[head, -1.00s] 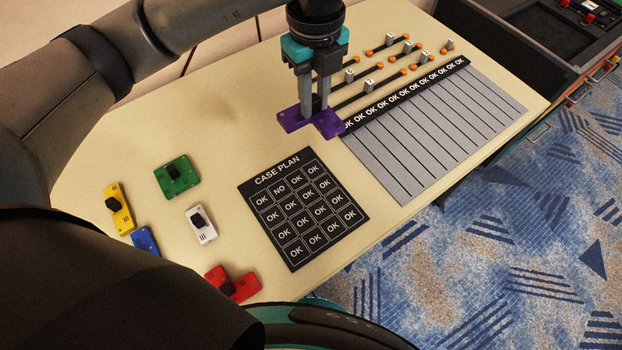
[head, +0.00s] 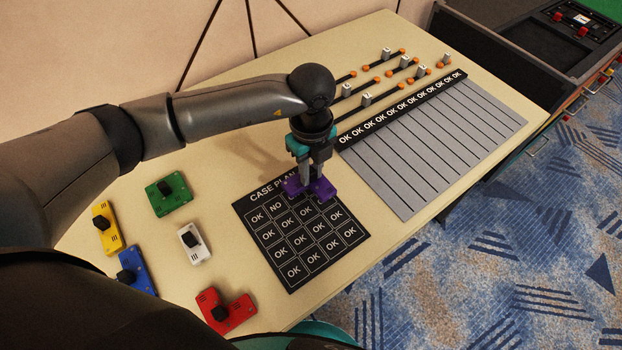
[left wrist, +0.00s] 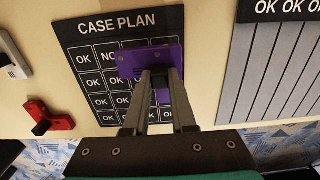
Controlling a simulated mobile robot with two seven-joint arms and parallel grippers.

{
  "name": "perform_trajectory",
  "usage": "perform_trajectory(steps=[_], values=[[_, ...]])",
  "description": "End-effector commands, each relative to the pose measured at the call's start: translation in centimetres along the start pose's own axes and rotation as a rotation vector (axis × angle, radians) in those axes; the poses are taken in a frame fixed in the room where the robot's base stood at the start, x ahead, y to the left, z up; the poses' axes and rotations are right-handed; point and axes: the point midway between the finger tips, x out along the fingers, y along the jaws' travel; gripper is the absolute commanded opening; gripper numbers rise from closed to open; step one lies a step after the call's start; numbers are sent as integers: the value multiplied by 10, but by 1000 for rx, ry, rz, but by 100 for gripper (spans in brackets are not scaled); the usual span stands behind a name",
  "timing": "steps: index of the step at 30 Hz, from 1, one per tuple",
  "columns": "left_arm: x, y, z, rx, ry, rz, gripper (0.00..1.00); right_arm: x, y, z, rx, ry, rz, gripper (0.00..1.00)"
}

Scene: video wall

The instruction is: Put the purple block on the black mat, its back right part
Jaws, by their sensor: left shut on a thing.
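The purple block (head: 322,188) is at the back right part of the black mat (head: 290,272) labelled CASE PLAN in the head view. My left gripper (head: 308,196) is shut on it from above. In the left wrist view the purple block (left wrist: 140,60) lies over the mat's upper right cells, and the fingers (left wrist: 160,80) grip its dark knob. I cannot tell whether the block touches the mat or hangs just above it. My right gripper is not in view.
Green (head: 174,196), white (head: 194,246), yellow (head: 106,228), blue (head: 138,270) and red (head: 226,312) blocks lie on the table left of the mat. A grey striped board (head: 430,145) lies to its right. Grey pieces on rails stand behind the board.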

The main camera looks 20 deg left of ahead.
Motion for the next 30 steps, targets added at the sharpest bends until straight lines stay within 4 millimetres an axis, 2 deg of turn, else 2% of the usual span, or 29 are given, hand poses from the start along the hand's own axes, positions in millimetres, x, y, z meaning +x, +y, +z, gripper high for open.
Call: perform_trajectory(steps=[1,5,12,17,18,25,30], values=[[11,1,-1,-1,1,4,0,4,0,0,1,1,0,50],[30,1,0,-1,0,3,0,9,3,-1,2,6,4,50],[31,0,0,0,0,1,0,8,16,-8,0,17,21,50],[35,0,0,0,0,1,0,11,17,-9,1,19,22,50],[35,0,0,0,0,1,26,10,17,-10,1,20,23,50],[34,0,0,0,0,2,52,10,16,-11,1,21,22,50],[34,0,0,0,0,2,54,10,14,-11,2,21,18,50]])
